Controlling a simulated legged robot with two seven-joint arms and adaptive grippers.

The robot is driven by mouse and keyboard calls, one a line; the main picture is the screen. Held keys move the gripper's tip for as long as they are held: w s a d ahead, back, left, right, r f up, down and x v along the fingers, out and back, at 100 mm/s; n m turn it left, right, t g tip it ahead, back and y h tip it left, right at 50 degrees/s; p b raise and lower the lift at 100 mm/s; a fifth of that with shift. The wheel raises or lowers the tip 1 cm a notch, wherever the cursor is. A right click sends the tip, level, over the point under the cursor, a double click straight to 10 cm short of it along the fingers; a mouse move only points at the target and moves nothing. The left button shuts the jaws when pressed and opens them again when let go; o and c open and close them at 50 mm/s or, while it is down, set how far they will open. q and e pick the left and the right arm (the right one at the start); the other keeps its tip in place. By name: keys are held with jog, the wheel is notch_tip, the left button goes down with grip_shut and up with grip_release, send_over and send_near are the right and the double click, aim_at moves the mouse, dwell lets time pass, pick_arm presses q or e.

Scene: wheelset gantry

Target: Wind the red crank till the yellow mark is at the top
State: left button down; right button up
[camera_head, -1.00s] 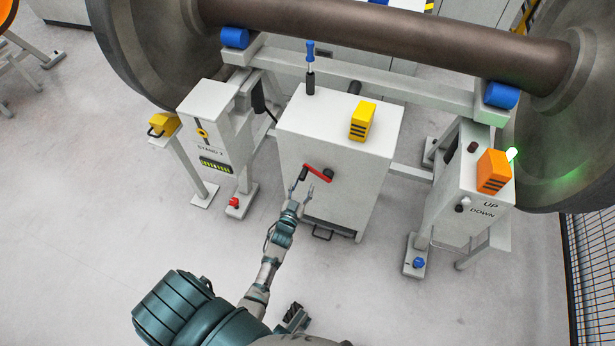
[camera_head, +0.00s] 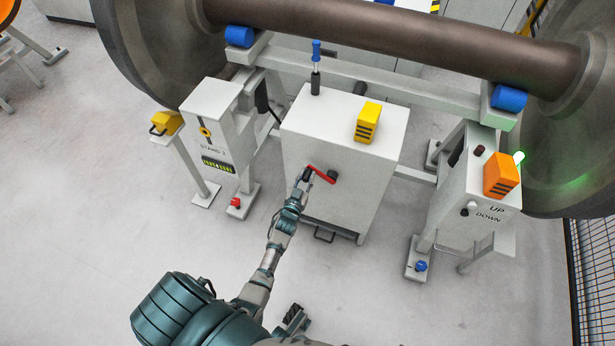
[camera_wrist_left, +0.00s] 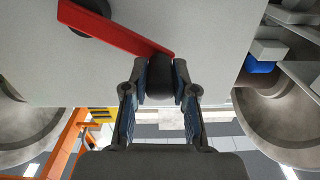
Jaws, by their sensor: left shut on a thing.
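The red crank (camera_head: 321,174) is on the front face of the white cabinet (camera_head: 345,135). Its arm slopes from the upper left, at the handle end, down to the dark hub at the right. My left gripper (camera_head: 304,179) is shut on the crank's dark handle (camera_wrist_left: 159,80), which sits between the two fingers in the wrist view. The red crank arm (camera_wrist_left: 115,29) runs up and left from there to the hub. A yellow round mark (camera_head: 205,132) shows on a dark line on the left stand; I cannot tell whether it is the task's mark.
A blue-handled tool (camera_head: 316,67) and a yellow block (camera_head: 368,123) are on the cabinet top. The left stand (camera_head: 215,120) and the right stand (camera_head: 470,185), with an orange block (camera_head: 501,175), flank it. A wheelset axle (camera_head: 400,40) spans behind. The floor in front is mostly clear.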

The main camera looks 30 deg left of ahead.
pick_arm(q)
jog(key=shift+w+a, duration=0.15)
jog(key=shift+a, duration=0.05)
jog(key=shift+d+f, duration=0.15)
jog(key=shift+d, duration=0.2)
jog(key=shift+a+f+n, duration=0.3)
jog(key=shift+n, duration=0.2)
pick_arm(e)
jog(key=shift+a, duration=0.25)
